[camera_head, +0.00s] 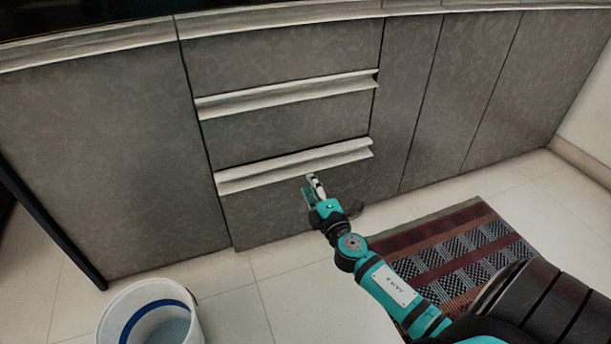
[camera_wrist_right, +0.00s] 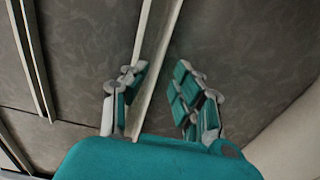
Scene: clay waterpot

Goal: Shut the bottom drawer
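The bottom drawer (camera_head: 265,213) is the lowest grey front in the stack, with a long pale handle strip (camera_head: 285,168) along its top edge. I see no clear gap around it, and it looks shut or nearly shut. My right gripper (camera_head: 311,188) is at the drawer front, just under the handle strip. In the right wrist view the gripper (camera_wrist_right: 160,95) has its two fingers apart, with the pale strip (camera_wrist_right: 158,65) running between them. Nothing is gripped, and I cannot tell whether a finger touches the drawer. My left gripper is not in view.
Two more drawers, a middle one (camera_head: 285,130) and a top one (camera_head: 280,55), are above and look shut. A white bucket with a blue band (camera_head: 112,320) stands on the floor at the lower left. A patterned rug (camera_head: 455,250) lies at the right. Pale floor tiles between are clear.

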